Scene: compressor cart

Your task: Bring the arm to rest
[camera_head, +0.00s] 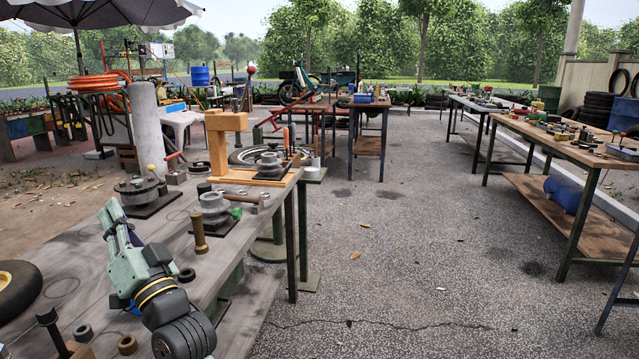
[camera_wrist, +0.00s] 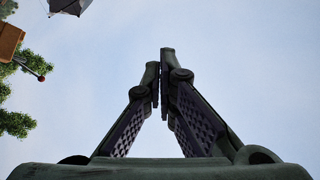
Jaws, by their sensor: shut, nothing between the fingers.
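My arm shows at the lower left of the head view, over the near end of the grey wooden workbench (camera_head: 215,265). My gripper (camera_head: 112,208) is pale green and points away and upward above the bench. In the wrist view my gripper (camera_wrist: 163,75) has its two dark fingers closed together at the tips, with nothing between them. Behind the fingers is open sky, with an umbrella edge (camera_wrist: 70,6) and tree leaves (camera_wrist: 15,123) at the left.
A brass pestle-like piece (camera_head: 199,233), a grey stepped pulley (camera_head: 214,207) and a wooden stand (camera_head: 219,145) are on the bench right of and beyond my gripper. A tyre (camera_head: 15,288) lies at left. Paved ground (camera_head: 400,255) is clear at right, before another workbench (camera_head: 565,148).

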